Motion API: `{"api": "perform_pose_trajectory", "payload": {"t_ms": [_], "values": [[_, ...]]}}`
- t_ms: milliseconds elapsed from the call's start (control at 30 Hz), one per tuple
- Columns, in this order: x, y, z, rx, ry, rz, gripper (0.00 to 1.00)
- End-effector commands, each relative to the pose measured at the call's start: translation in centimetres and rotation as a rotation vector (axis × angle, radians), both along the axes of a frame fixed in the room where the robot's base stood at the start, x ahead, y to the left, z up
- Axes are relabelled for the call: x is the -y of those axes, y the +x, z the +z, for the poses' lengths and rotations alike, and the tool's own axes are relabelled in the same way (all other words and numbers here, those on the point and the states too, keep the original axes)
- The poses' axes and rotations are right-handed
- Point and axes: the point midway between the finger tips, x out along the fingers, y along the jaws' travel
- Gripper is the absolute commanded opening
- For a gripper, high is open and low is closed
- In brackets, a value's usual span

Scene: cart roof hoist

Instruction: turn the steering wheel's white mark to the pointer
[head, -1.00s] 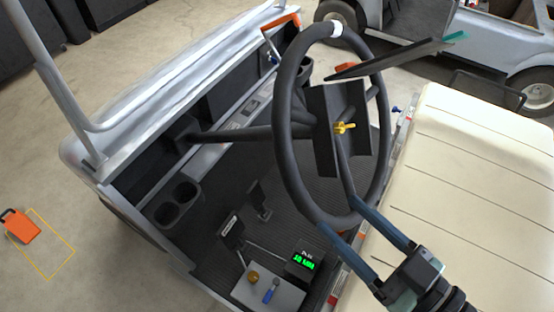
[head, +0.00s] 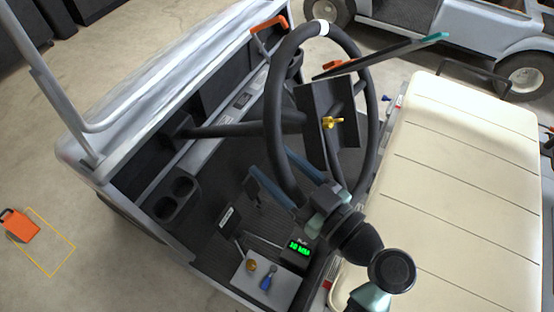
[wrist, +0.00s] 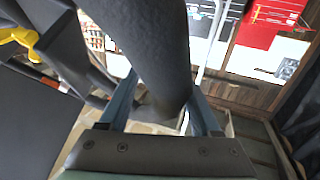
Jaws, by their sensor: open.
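The dark steering wheel (head: 271,110) is tilted, with a white mark (head: 322,28) at the top of its rim. A yellow knob (head: 333,123) sits on the dark panel at its middle. I cannot tell for certain which part is the pointer; a flat dark piece with a teal tip (head: 436,37) sticks out to the upper right. My gripper (head: 268,161) is open at the lower left of the rim. In the wrist view, the rim (wrist: 160,50) passes between the two blue fingers of my gripper (wrist: 162,88), with a gap showing at the right finger.
A cream seat (head: 450,160) lies to the right. The steering column (head: 235,130) runs left to the dashboard. On the cart floor are pedals, a box with a green display (head: 299,248) and a plate with small knobs (head: 248,283). An orange object (head: 19,226) lies on the ground at left.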

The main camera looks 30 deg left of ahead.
Motion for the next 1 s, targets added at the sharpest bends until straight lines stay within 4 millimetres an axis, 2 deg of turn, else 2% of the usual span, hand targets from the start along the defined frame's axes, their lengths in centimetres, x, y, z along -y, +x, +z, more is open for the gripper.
{"api": "perform_pose_trajectory", "payload": {"t_ms": [267,600,633,1000], "values": [[-0.15,0.05,-0.02,0.000,0.000,0.001,0.64],[-0.13,0.04,0.00,0.000,0.000,0.001,0.03],[-0.13,0.04,0.00,0.000,0.000,0.001,0.00],[-0.12,0.03,0.01,0.000,0.000,0.001,0.00]]}}
